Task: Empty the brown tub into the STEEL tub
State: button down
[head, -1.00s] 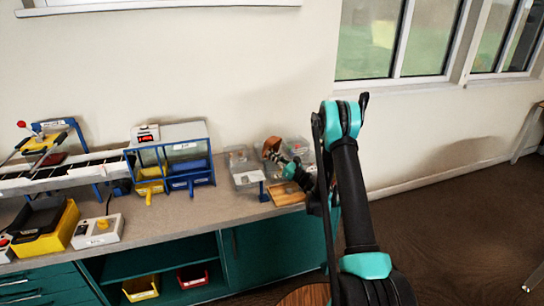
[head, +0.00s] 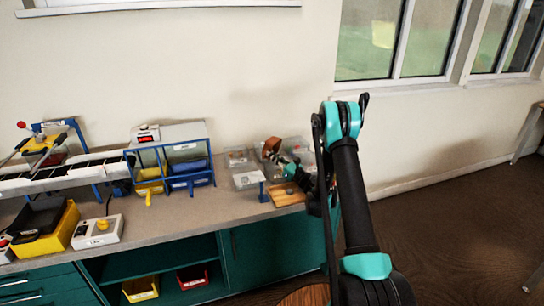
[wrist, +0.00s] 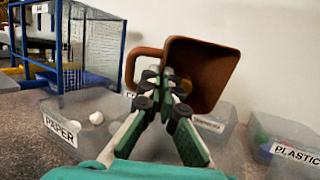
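The brown tub (wrist: 208,72) is tilted well over in the wrist view, its handle to the left and its open side turned partly toward the camera. My gripper (wrist: 163,80) is closed at the tub's near side by the handle, holding it above the bins. In the head view the brown tub (head: 271,147) is at the right end of the bench, with my gripper (head: 288,168) against it. Below it is a grey bin (wrist: 212,122) with a label too blurred to read. I cannot tell which bin is the STEEL tub.
A clear bin marked PAPER (wrist: 70,125) holds white pieces at left; one marked PLASTIC (wrist: 290,145) is at right. A wooden board (head: 283,195) lies at the bench front. A blue-framed machine (head: 172,160) stands left of the bins. Wall behind.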

dwell(0.9)
dwell(0.5)
dwell(0.7)
dwell(0.5)
dwell(0.7)
jog(key=shift+a, duration=0.1)
dwell(0.4)
